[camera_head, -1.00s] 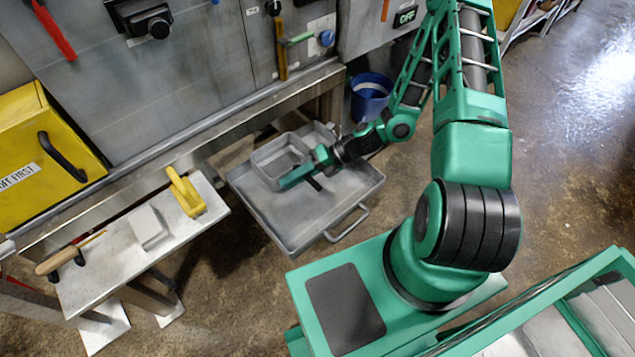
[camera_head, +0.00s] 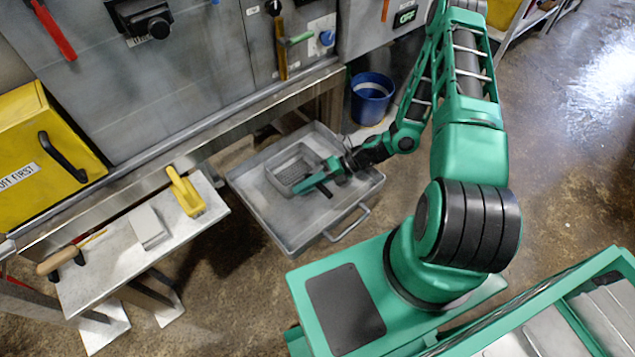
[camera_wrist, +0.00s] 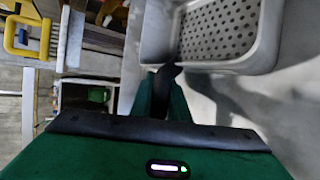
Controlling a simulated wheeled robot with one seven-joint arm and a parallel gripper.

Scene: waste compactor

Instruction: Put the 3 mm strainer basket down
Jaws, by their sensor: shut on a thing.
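The strainer basket (camera_head: 294,168) is a grey metal box with a perforated bottom. In the head view it is inside the large grey tray (camera_head: 262,211), low over or on the tray floor; I cannot tell whether it touches. My gripper (camera_head: 318,178) is at the basket's near right side, shut on its wall. In the wrist view the basket (camera_wrist: 215,66) fills the upper right, its holes showing, with my gripper's dark fingertips (camera_wrist: 163,80) at its rim. The hole size cannot be read.
A blue bucket (camera_head: 372,97) stands behind the tray on the right. A bench (camera_head: 95,265) at left holds a yellow-handled tool (camera_head: 186,192), a grey block (camera_head: 149,227) and a wooden-handled tool (camera_head: 60,262). The tray's front left floor is clear.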

